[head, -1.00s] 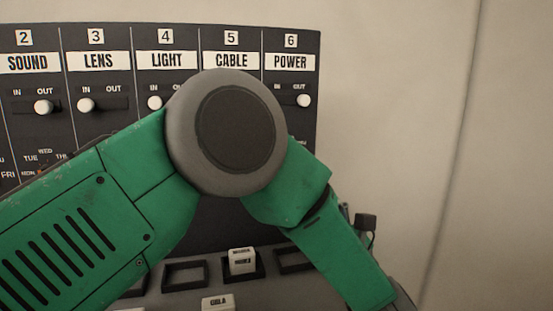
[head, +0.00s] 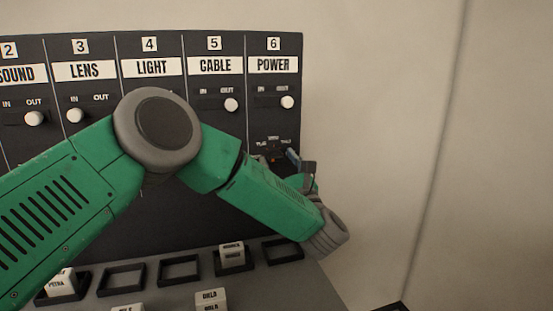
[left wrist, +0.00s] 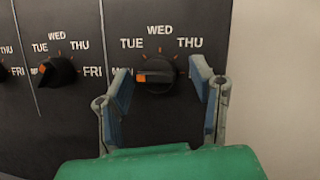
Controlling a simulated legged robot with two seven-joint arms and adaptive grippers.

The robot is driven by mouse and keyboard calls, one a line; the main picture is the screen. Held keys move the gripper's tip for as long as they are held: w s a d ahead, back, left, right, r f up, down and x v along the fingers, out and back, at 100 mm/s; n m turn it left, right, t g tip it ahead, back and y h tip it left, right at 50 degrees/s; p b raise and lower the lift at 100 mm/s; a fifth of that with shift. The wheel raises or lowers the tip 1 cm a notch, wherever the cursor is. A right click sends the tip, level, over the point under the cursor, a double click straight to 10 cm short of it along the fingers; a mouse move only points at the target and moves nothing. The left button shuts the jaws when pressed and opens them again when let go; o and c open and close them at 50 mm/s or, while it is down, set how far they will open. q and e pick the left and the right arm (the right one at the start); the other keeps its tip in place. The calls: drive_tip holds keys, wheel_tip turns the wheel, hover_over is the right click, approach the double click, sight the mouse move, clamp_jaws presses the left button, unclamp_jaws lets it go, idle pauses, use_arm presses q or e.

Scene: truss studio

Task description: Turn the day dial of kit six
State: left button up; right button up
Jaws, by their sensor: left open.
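The kit six column, labelled POWER (head: 274,65), is at the right end of the black board in the head view. Its day dial (left wrist: 157,72) shows in the left wrist view as a black knob with an orange mark pointing left, toward the partly covered MON label. My left gripper (left wrist: 161,75) is open, with one blue-padded finger on each side of the dial. I cannot tell whether the fingers touch it. In the head view the left gripper (head: 288,159) is small, at the board's right edge, and hides most of the dial.
The neighbouring dial (left wrist: 58,71) is left of the gripper, its orange mark also pointing left. Kit six's slide switch (head: 288,102) sits above, its knob at OUT. Below, a grey ledge holds empty frames (head: 180,271) and white name blocks (head: 232,254). Right of the board is bare wall.

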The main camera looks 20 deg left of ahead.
use_arm(q)
drive_tip(key=shift+d, duration=0.7)
drive_tip(key=shift+a+r, duration=0.1)
drive_tip(key=shift+c, duration=1.3)
drive_tip(key=shift+a, duration=0.4)
drive_tip(key=c, duration=0.6)
drive_tip(key=shift+s+a, duration=0.15)
drive_tip(key=shift+a, duration=0.25)
drive_tip(key=shift+c, duration=1.4)
drive_tip(key=shift+a, duration=0.2)
drive_tip(key=shift+d, duration=0.4)
use_arm(e)
drive_tip(key=shift+s+d+f, duration=0.1)
drive_tip(key=shift+d+f, duration=0.05)
drive_tip(key=shift+d, duration=0.1)
use_arm(q)
drive_tip(key=shift+a, duration=0.15)
use_arm(e)
drive_tip(key=shift+f, duration=0.1)
